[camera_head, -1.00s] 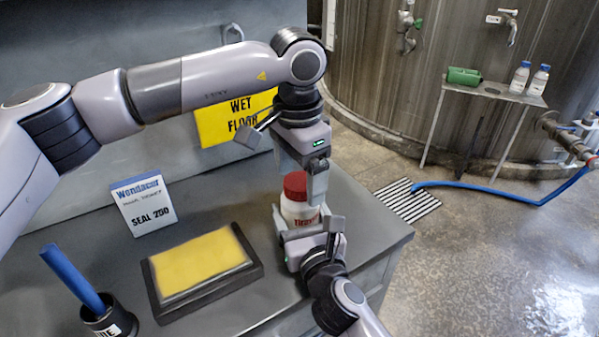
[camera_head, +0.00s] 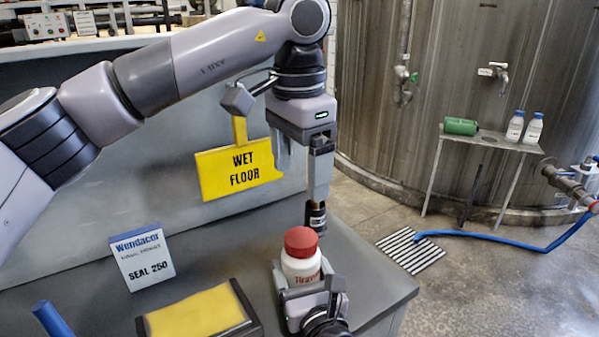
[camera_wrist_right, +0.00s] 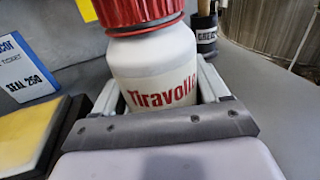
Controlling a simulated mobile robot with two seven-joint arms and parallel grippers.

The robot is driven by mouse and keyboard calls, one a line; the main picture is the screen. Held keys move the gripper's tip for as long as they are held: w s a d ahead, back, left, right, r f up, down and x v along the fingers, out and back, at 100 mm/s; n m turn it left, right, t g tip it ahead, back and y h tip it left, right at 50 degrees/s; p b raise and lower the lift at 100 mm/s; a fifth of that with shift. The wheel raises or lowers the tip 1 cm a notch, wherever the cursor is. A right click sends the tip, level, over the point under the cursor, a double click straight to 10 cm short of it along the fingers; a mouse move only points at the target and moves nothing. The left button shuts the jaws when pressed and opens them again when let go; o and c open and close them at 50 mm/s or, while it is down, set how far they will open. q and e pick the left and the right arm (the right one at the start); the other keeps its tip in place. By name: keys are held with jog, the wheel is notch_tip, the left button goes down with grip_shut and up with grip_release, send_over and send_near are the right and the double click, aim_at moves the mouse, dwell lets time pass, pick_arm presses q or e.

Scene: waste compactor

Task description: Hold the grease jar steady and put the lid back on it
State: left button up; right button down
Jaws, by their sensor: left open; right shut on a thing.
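The white jar (camera_head: 301,268) with red lettering stands upright near the bench's right end. Its red lid (camera_head: 301,240) sits on top of it and looks about level; I cannot tell how tightly it is screwed. My right gripper (camera_head: 303,279) is shut on the jar's body, fingers on both sides. The right wrist view shows the jar (camera_wrist_right: 155,80) between the fingers, with the ribbed red lid (camera_wrist_right: 140,12) cut off at the top. My left gripper (camera_head: 301,186) points down, open and empty, above and apart from the lid.
A dark pot (camera_wrist_right: 205,38) with partly hidden lettering stands behind the jar. A yellow pad (camera_head: 197,312) and a SEAL 250 box (camera_head: 143,258) stand left. A yellow WET FLOOR sign (camera_head: 238,168) hangs behind. The bench's right edge is close to the jar.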

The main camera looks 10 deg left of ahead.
grip_release()
jog(key=shift+p+v, duration=0.5)
jog(key=shift+v, duration=3.1)
